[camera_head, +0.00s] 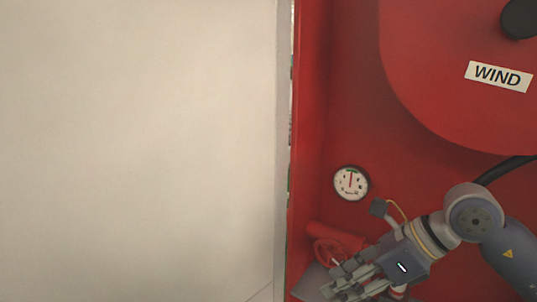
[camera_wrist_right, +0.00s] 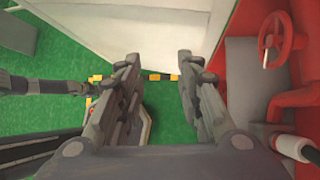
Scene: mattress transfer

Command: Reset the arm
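My right arm comes in from the lower right in the head view, and its gripper (camera_head: 348,284) is low in front of the red cabinet, beside a red valve wheel (camera_head: 328,251). In the right wrist view the two fingers of this gripper (camera_wrist_right: 159,64) stand apart with nothing between them. The valve wheel (camera_wrist_right: 284,40) shows there at the upper right, apart from the fingers. A dark jointed link, which looks like part of my left arm, shows at the left of the wrist view. My left gripper cannot be made out.
The red cabinet (camera_head: 365,115) holds a red reel (camera_head: 440,65) labelled WIND, a round gauge (camera_head: 351,183) and a black hose (camera_head: 505,170). A pale wall or panel (camera_head: 140,150) fills the left. Green floor (camera_wrist_right: 40,135) and a yellow-black strip (camera_wrist_right: 160,78) lie below the right gripper.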

